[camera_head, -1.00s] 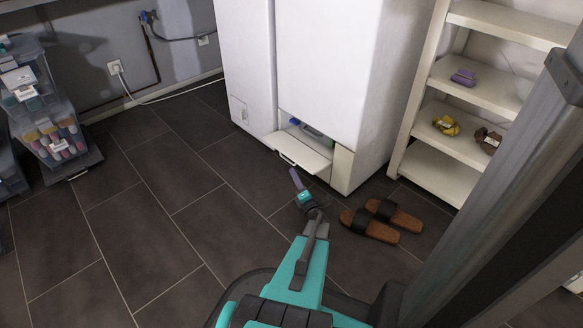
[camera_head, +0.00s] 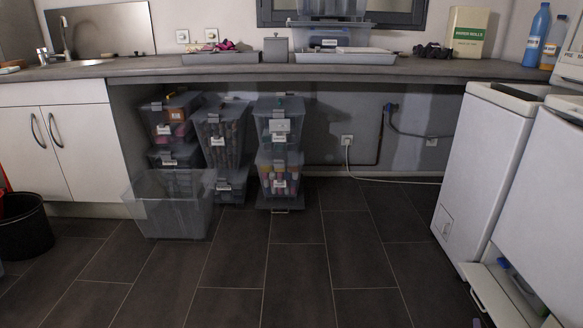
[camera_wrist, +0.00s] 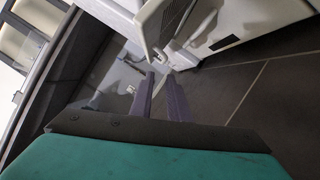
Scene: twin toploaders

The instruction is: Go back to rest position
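My gripper (camera_wrist: 160,82) shows in the wrist view, with two purple-grey fingers pointing away and a narrow gap between them. Nothing is seen held in the gap. The fingers are in front of the dark tiled floor (camera_wrist: 222,82), with white appliance parts (camera_wrist: 232,30) beyond at the upper right.
White top-loading machines (camera_head: 487,160) stand at the right, with a low flap (camera_head: 491,295) open. Clear bins (camera_head: 170,205) and stacked boxes (camera_head: 278,135) sit under a grey counter (camera_head: 390,72). A black bucket (camera_head: 24,228) is at far left. The middle floor (camera_head: 300,262) is clear.

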